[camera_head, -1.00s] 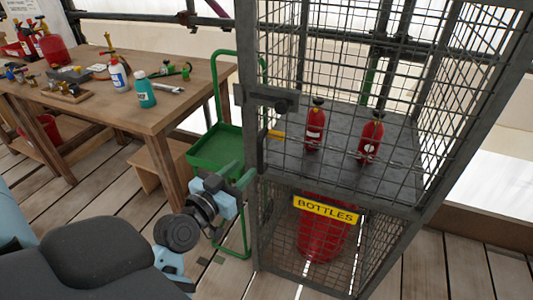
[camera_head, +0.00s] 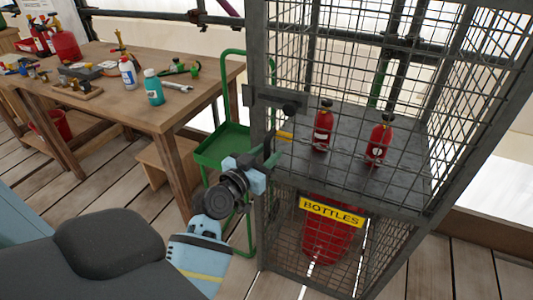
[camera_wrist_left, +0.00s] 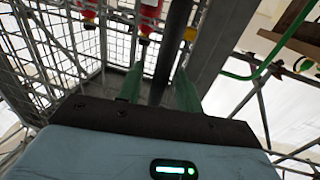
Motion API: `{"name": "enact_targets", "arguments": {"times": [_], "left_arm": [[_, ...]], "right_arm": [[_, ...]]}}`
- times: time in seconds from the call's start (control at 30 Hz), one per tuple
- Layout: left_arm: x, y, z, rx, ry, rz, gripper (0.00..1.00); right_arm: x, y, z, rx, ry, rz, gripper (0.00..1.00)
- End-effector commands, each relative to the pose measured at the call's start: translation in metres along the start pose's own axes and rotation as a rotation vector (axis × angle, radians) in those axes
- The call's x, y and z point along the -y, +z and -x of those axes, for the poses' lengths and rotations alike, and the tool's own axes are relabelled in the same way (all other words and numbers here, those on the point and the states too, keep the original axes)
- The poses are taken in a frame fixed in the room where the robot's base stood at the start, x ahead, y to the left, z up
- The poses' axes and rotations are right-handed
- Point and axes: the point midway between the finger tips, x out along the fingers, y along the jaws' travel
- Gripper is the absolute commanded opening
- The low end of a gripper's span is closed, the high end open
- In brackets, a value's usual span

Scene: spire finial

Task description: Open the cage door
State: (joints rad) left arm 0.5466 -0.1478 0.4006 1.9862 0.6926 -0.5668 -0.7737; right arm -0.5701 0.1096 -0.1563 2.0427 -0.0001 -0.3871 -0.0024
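The cage (camera_head: 262,185) is a tall grey mesh cabinet. Its mesh door (camera_head: 345,70) looks shut. A dark latch plate with a round knob (camera_head: 289,109) is on the door's left side, with a small yellow piece (camera_head: 284,135) below it. My left gripper (camera_head: 273,156) is at the door's left edge, below the knob. In the left wrist view its two green fingers (camera_wrist_left: 158,88) stand apart, on either side of a dark upright bar (camera_wrist_left: 172,50), likely the door handle. Gaps show beside the bar. My right gripper is out of view.
Two red bottles (camera_head: 323,128) (camera_head: 379,140) stand on the cage shelf. A red container (camera_head: 326,240) is below, behind the "BOTTLES" sign (camera_head: 332,212). A green cart (camera_head: 222,148) and a cluttered wooden workbench (camera_head: 165,110) stand to the left.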

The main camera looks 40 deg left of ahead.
Motion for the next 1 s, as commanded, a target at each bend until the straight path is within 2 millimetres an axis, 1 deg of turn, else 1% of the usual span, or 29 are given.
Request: {"name": "enact_targets", "arguments": {"times": [0.3,0.33,0.5,0.6,1.0], "left_arm": [[-0.0001,0.0003,-0.0027,0.001,0.000,0.000,0.35],[-0.0001,0.0002,-0.0027,0.000,0.000,0.000,0.33],[-0.0001,0.0002,-0.0026,0.000,0.000,0.000,0.11],[-0.0001,0.0002,-0.0026,0.000,0.000,0.000,0.00],[0.0003,0.0004,-0.0012,0.000,0.002,-0.001,0.00]], "right_arm": [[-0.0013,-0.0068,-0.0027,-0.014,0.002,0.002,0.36],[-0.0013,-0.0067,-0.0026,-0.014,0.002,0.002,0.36],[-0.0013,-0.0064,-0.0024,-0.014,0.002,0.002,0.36],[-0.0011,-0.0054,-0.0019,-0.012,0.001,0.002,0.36],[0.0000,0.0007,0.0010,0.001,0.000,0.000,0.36]]}}
